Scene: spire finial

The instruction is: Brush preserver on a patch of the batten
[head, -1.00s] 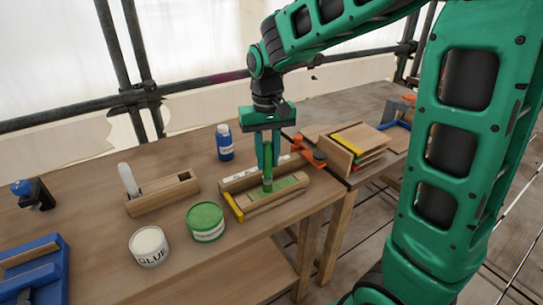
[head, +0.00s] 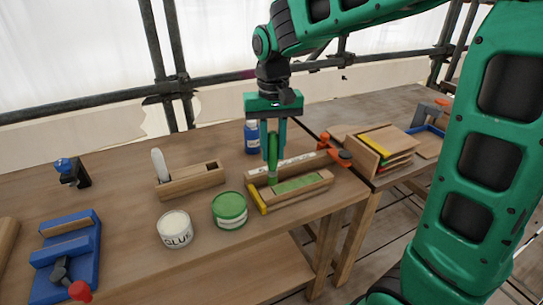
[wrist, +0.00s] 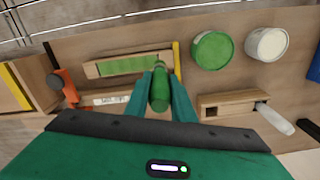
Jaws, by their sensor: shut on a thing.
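My gripper (head: 273,154) is shut on a green brush (head: 272,168), held upright with its tip down. The brush tip is at the left end of the batten (head: 305,191), by the yellow piece (head: 258,200); whether it touches is hard to tell. The batten carries a long green patch (head: 300,184). In the wrist view the brush (wrist: 160,92) is between my fingers, and the green patch (wrist: 128,64) lies left of it. The green preserver tin (head: 230,210) stands on the bench left of the batten, showing a green top.
A white glue tin (head: 175,229), a wooden holder with a white-handled tool (head: 190,180) and a blue bottle (head: 251,137) stand close by. An orange clamp (head: 340,158) is at the batten's right. A wooden rack (head: 372,146) stands further right. The front left bench has a blue fixture (head: 68,255).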

